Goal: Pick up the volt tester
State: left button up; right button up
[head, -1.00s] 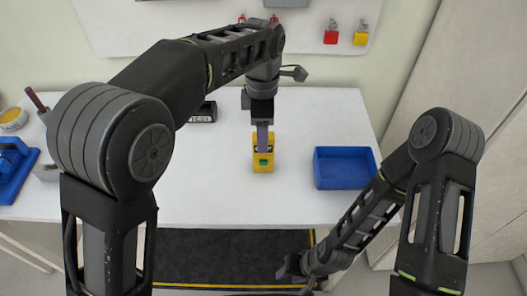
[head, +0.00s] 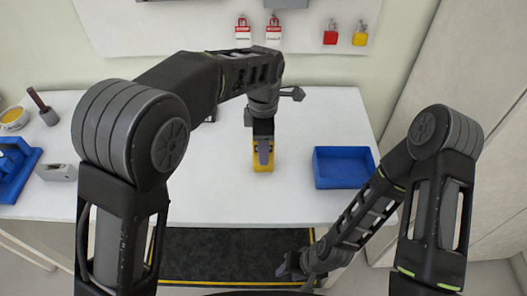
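The yellow volt tester (head: 263,168) lies on the white table near its middle. My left gripper (head: 263,156) points down over it and hides most of its face. A yellow strip shows around the fingers; I cannot tell whether they touch the tester or how far apart they are. My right gripper (head: 288,270) hangs low in front of the table, over the dark floor mat, away from the tester. Its finger gap is not clear.
A blue bin (head: 343,168) stands right of the tester. A blue holder (head: 14,168), a grey block (head: 57,172) and a yellow tape roll (head: 13,117) are at the left. Padlocks (head: 331,32) hang on the back board. Table around the tester is clear.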

pick_arm(q)
grip_shut()
dwell(0.7)
